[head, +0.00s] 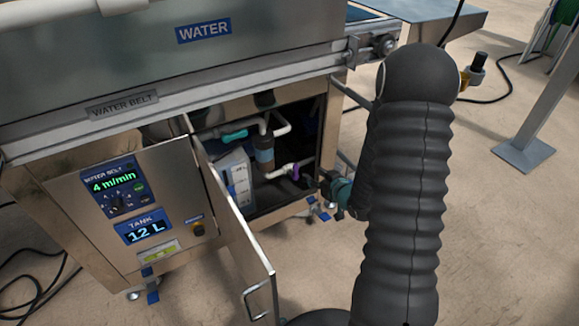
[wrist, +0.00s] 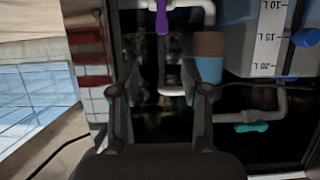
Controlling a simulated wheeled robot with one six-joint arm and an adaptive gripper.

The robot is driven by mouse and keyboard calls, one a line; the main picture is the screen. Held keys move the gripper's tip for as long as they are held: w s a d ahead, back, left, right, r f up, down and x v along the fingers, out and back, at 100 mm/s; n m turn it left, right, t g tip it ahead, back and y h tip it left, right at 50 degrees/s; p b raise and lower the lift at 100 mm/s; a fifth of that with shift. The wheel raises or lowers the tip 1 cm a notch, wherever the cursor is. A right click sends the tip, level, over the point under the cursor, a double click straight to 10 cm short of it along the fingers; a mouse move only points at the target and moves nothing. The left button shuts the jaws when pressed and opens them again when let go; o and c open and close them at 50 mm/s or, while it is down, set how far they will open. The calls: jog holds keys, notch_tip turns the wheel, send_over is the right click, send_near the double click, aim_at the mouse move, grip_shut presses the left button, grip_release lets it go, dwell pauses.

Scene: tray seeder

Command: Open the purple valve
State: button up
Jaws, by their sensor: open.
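The purple valve (head: 294,172) has a small purple lever on a white pipe inside the open cabinet, at its lower right. In the wrist view the purple lever (wrist: 162,18) is at the top centre and lies across the pipe. My gripper (head: 326,184) is at the right side of the cabinet opening, just right of the valve, partly hidden by my arm. In the wrist view my gripper (wrist: 160,78) has its two fingers apart with nothing between them. The lever is beyond the fingertips, and I see no contact.
A teal valve (head: 235,135) sits on the upper pipe. A brown-and-blue filter (wrist: 209,55) and a white tank (head: 236,180) with a litre scale stand near the purple valve. The open cabinet door (head: 238,230) juts forward on the left.

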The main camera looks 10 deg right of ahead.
aim_at(297, 166)
jog(key=x, duration=1.2)
jog(key=shift+a+f, duration=0.2)
jog(key=shift+a, duration=0.05)
